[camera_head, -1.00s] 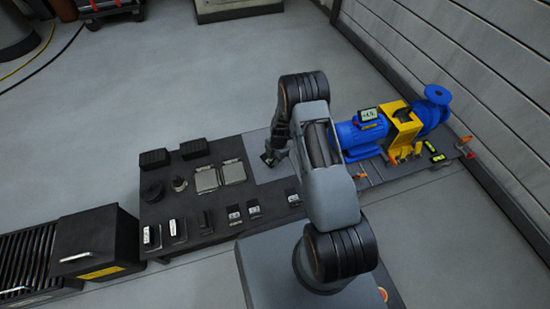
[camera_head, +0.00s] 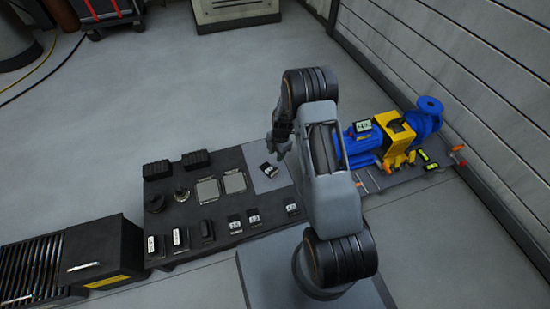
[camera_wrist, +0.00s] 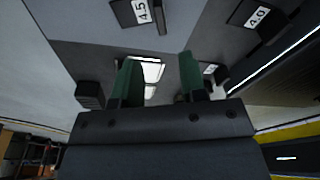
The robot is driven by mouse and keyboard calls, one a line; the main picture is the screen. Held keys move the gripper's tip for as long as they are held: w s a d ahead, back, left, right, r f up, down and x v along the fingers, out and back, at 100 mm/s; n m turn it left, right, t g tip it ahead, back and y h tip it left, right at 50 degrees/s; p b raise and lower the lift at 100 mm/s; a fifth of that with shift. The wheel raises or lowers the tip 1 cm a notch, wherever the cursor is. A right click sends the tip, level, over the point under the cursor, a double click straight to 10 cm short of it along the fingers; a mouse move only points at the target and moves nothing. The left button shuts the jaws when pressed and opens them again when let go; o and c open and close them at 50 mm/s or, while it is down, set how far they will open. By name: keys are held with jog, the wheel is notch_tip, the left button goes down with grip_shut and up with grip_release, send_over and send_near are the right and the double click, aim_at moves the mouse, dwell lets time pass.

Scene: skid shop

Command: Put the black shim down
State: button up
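A black shim with a white label (camera_head: 268,169) lies on the light grey patch (camera_head: 266,183) of the dark bench. In the wrist view a black shim labelled 4.5 (camera_wrist: 130,13) lies on a light grey surface at the top, apart from my fingers. My gripper (camera_wrist: 160,78) shows two green fingers spread apart with nothing between them. In the head view my gripper (camera_head: 278,128) is raised beyond the shim, partly hidden by my arm.
A shim labelled 4.0 (camera_wrist: 252,15) and several other labelled black pieces sit along the bench (camera_head: 222,238). Two grey square plates (camera_head: 207,190) lie left of the patch. A blue motor and pump (camera_head: 360,145) with a yellow guard (camera_head: 397,138) stands at the right.

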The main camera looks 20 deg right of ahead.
jog(key=s+a+r+m+t, duration=0.1)
jog(key=s+r+m, duration=0.3)
jog(key=r, duration=0.6)
jog(key=s+a+r+m, duration=0.15)
jog(key=r+m, duration=0.35)
jog(key=r, duration=0.6)
jog(key=s+r+m+t, duration=0.1)
jog(key=s+r+m, duration=0.4)
jog(key=s+m, duration=0.1)
jog(key=s+r+m+t+h, duration=0.1)
jog(key=s+r+m, duration=0.3)
jog(key=s+m, duration=0.3)
jog(key=shift+s+a+r+m+h, duration=0.3)
jog(key=shift+s+a+r, duration=0.05)
jog(key=shift+s, duration=0.9)
jog(key=shift+r+p, duration=0.15)
jog(key=shift+p, duration=0.2)
